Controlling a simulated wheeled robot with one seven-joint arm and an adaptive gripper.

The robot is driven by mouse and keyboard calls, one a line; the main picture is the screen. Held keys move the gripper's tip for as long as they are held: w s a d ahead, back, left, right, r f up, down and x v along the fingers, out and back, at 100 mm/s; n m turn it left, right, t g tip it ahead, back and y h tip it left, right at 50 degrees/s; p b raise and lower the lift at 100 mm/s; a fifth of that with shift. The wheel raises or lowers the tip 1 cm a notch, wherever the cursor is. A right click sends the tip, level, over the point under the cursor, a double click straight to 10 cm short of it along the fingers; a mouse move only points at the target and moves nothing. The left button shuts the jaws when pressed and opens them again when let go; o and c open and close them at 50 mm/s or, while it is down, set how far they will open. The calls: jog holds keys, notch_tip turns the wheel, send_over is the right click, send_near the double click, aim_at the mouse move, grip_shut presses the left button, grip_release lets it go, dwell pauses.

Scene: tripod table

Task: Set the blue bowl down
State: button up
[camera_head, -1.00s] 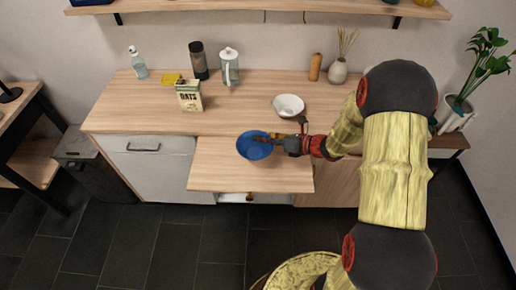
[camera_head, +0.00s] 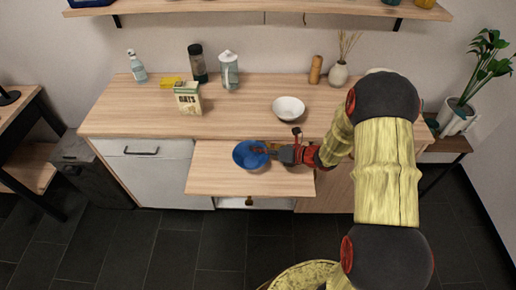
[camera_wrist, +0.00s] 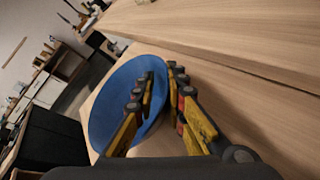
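The blue bowl (camera_head: 247,158) is over the pull-out wooden board (camera_head: 222,181) at the counter front. My gripper (camera_head: 272,151) reaches in from the right and is at the bowl's right rim. In the wrist view the bowl (camera_wrist: 106,112) looks strongly tilted because the camera is rolled. One finger lies inside the bowl and the other outside, with the rim between the fingertips (camera_wrist: 164,76). My gripper is shut on this rim. Whether the bowl's base touches the board is hard to tell.
A white bowl (camera_head: 288,108) stands on the counter (camera_head: 237,115) behind my gripper. An oats box (camera_head: 188,99), a dark bottle (camera_head: 198,63), a glass jug (camera_head: 229,71) and a vase (camera_head: 338,75) stand farther back. The board is bare around the bowl.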

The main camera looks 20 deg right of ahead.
jog(key=o, duration=0.4)
jog(key=shift+c, duration=0.2)
jog(key=shift+r, duration=0.1)
jog(key=shift+s+d+r, duration=0.1)
jog(key=shift+d+r, duration=0.05)
jog(key=p+v, duration=0.3)
jog(key=v, duration=0.8)
jog(key=shift+p, duration=0.3)
jog(key=shift+s+d+r, duration=0.1)
jog(key=shift+r, duration=0.1)
jog(key=s+a+r+n+g+h, duration=0.2)
jog(key=s+a+r+n+g, duration=0.5)
jog(key=s+a+r+n, duration=0.85)
jog(key=s+d+r+n+t+h, duration=0.2)
jog(key=s+d+r+n+h, duration=0.5)
jog(key=n, duration=1.1)
jog(key=shift+s+d+r+t+h, duration=0.4)
jog(key=shift+d+r, duration=0.15)
jog(key=shift+r, duration=0.35)
